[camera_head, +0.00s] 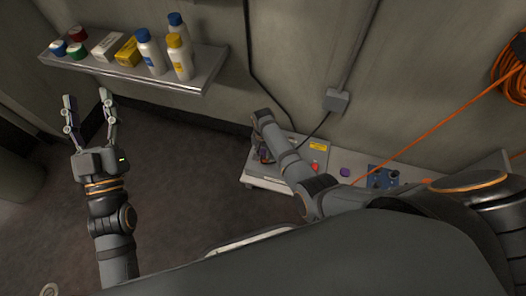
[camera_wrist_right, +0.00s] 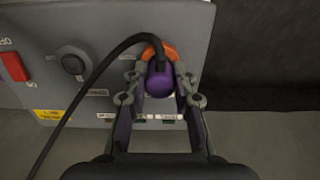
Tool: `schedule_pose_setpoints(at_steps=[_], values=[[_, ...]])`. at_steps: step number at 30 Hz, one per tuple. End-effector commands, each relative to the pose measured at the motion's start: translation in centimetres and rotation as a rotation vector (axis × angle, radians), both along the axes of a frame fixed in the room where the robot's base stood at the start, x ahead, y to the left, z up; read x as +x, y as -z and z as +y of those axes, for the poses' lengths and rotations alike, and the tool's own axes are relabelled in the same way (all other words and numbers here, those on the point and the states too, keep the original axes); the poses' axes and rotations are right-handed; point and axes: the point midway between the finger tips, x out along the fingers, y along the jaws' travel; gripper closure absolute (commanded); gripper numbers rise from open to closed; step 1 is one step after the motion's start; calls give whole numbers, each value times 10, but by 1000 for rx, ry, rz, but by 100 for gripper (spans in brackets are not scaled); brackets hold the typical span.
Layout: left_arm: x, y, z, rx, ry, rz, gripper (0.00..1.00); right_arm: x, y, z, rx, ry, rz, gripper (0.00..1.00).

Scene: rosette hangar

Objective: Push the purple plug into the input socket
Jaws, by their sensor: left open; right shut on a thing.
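The purple plug (camera_wrist_right: 160,84) is between the fingers of my right gripper (camera_wrist_right: 160,78), with a black cable curving away to the left. An orange ring (camera_wrist_right: 158,50) shows just behind the plug on the grey panel (camera_wrist_right: 115,20). The plug overlaps it, and I cannot tell how deep the plug sits. In the head view my right gripper (camera_head: 264,153) is at the left end of the grey device (camera_head: 285,182), partly hidden by my arm. My left gripper (camera_head: 87,103) is open and empty, raised over the floor at the left.
The panel has a red switch (camera_wrist_right: 14,66), a black knob (camera_wrist_right: 73,63) and a yellow label (camera_wrist_right: 47,114). A shelf (camera_head: 150,75) with bottles and boxes hangs at upper left. A blue box (camera_head: 382,178) and a small purple item (camera_head: 345,172) are right of the device. An orange cable (camera_head: 425,119) crosses the right side.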

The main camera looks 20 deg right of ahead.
Motion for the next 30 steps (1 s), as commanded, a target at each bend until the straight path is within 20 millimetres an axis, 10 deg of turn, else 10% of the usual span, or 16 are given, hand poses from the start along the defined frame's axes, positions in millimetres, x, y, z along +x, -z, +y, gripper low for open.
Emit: schedule_pose_setpoints(at_steps=[11,12,18,30], values=[[0,-2,0,0,0,0,48,0,1,0,-1,0,-1,100],[0,-2,0,0,0,0,48,0,1,0,-1,0,-1,73],[0,-2,0,0,0,0,48,0,2,0,0,0,0,48],[0,-2,0,0,0,0,48,1,-9,0,1,0,-3,48]])
